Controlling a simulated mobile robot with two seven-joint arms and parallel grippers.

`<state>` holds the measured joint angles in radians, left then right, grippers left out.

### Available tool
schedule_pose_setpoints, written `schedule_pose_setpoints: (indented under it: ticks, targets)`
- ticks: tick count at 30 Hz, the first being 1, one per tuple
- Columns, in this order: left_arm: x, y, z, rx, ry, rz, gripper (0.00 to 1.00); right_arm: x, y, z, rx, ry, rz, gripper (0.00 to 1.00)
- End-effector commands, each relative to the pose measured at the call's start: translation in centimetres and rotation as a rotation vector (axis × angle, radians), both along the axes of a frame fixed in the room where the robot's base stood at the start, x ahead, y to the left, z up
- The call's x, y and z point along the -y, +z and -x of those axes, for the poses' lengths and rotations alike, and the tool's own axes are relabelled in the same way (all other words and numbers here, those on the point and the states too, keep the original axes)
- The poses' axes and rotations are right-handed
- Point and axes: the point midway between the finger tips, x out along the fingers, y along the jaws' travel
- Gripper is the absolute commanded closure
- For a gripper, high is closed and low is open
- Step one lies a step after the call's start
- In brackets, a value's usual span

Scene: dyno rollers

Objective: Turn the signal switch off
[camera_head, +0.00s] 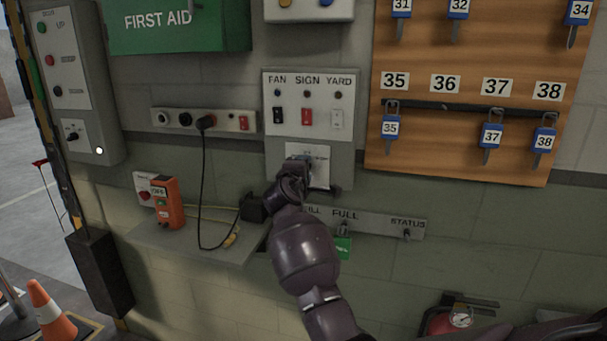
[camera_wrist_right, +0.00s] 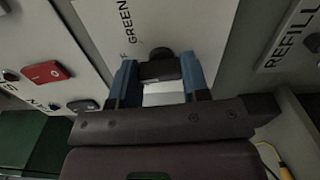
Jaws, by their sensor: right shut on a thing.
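The signal switch is a dark knob (camera_wrist_right: 160,58) on a white plate (camera_head: 320,171) under the FAN, SIGN and YARD switch box. In the right wrist view, the plate carries the word GREEN and another label only partly visible. My right gripper (camera_wrist_right: 158,75) has its blue-tipped fingers on either side of the knob, shut on it. In the head view, my right gripper (camera_head: 297,172) reaches up to the plate and covers most of the knob, so its setting is hard to read. My left gripper is in neither view.
Above is the switch box (camera_head: 309,88) with black, red and white rockers. To the right hangs a wooden key board (camera_head: 420,158). A strip marked FULL and STATUS (camera_head: 385,222) sits below right. An orange device (camera_head: 170,205) stands on a shelf (camera_head: 205,248) at left, with a black cable nearby.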

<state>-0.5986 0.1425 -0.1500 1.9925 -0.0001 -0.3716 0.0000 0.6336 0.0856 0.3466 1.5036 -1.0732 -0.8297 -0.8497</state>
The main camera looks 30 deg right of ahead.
Motion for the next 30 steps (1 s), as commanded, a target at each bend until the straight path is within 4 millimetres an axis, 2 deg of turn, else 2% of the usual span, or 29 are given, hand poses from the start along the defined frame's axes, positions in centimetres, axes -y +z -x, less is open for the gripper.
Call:
schedule_pose_setpoints:
  ticks: [21, 22, 26, 30]
  targets:
    - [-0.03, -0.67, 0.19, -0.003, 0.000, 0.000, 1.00, -0.03, -0.14, 0.01, 0.054, 0.001, -0.050, 0.81]
    - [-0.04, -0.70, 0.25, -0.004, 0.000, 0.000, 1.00, -0.03, -0.14, 0.01, 0.054, 0.001, -0.050, 0.53]
    - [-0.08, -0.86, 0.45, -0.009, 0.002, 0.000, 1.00, -0.02, -0.11, 0.01, 0.055, 0.000, -0.050, 0.33]
    - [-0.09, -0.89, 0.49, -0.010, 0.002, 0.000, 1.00, 0.00, -0.06, 0.01, 0.056, 0.000, -0.049, 0.32]
